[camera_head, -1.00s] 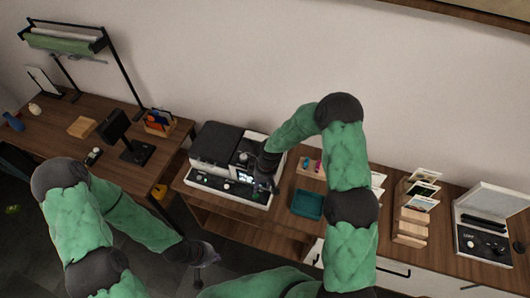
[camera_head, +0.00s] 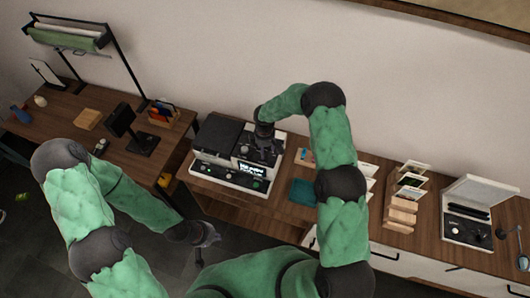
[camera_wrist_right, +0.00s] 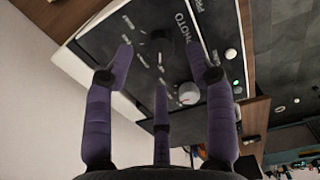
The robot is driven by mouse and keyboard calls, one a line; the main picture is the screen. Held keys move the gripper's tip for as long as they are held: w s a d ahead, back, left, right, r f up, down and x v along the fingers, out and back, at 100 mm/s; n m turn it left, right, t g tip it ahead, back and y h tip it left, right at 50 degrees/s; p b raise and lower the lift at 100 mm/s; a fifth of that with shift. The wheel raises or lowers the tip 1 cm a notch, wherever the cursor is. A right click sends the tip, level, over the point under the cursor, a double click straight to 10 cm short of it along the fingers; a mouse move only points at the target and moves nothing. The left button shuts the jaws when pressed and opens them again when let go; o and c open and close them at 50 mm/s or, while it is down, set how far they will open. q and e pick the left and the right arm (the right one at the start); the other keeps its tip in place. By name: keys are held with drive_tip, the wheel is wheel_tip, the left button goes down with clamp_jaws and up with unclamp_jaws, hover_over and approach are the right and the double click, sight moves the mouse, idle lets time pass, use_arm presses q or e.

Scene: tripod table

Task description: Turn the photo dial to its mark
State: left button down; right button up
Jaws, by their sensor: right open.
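The white and black machine (camera_head: 208,165) stands on the middle desk against the wall. Where the dial points is too small to read. A white knob (camera_wrist_right: 188,93) sits lower on the panel. My right gripper (camera_head: 265,148) is over the machine; in its wrist view the gripper (camera_wrist_right: 160,68) has its fingers spread, with nothing between them. My left gripper (camera_head: 208,236) hangs in front of the desk, its fingers unclear.
A green light (camera_wrist_right: 236,82) and a white button (camera_wrist_right: 231,54) are beside the PHOTO label. A teal tray (camera_head: 303,191) lies right of the machine, with wooden card holders (camera_head: 401,211) and an open-lidded device (camera_head: 468,228) further right. A black stand (camera_head: 139,140) is on the left desk.

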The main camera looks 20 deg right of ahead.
drive_tip(key=shift+f+p, duration=0.35)
drive_tip(key=shift+f, duration=1.75)
clamp_jaws()
